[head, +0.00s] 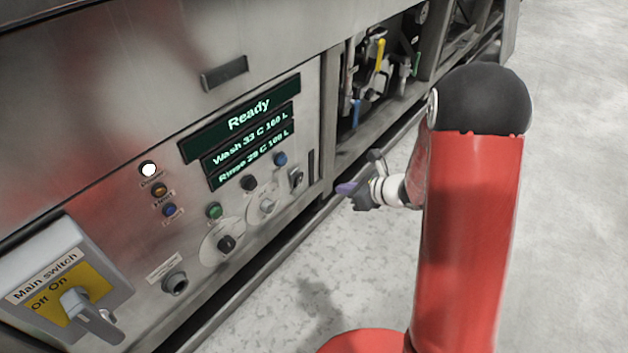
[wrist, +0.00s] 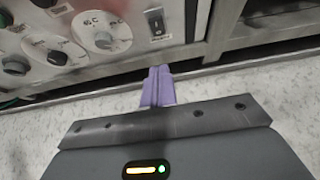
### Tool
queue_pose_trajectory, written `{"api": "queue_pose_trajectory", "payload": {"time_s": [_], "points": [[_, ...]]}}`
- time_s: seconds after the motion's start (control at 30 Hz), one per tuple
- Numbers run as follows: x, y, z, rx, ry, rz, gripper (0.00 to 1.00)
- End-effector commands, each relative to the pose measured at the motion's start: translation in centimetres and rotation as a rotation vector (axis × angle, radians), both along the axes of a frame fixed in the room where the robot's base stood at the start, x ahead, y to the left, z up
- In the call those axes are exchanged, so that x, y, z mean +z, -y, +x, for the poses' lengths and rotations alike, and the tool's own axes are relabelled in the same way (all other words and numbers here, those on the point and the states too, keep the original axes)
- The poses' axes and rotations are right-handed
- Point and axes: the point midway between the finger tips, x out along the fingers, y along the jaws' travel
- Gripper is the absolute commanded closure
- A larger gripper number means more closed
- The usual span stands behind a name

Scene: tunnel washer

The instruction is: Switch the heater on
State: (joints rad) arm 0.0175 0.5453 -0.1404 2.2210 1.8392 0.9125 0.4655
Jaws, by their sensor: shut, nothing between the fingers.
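A small dark rocker switch (head: 296,178) in a light plate sits at the lower right of the machine's control panel. In the wrist view the rocker switch (wrist: 157,24) is near the top centre, with a small label under it too blurred to read surely. I cannot tell which way it is set. My gripper (head: 347,188) is to the right of and apart from the switch in the head view. In the wrist view my gripper (wrist: 158,72) has its purple fingers together and empty, below the switch in the picture.
A lit display (head: 245,130) reads Ready, Wash and Rinse lines. Two dials, including a lower dial (head: 226,244), and several coloured buttons are left of the switch. A main switch box (head: 75,285) is at lower left. Pipes and valves (head: 375,70) fill an open bay at right.

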Motion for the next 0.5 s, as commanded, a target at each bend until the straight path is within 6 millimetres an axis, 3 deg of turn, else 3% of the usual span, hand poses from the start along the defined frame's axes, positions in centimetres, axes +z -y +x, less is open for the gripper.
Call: {"api": "queue_pose_trajectory", "payload": {"time_s": [0.17, 0.5], "points": [[-1.0, -1.2, 0.8, 0.004, -0.001, 0.0, 1.0], [-4.9, -5.9, 4.5, 0.006, -0.001, -0.001, 1.0]]}}
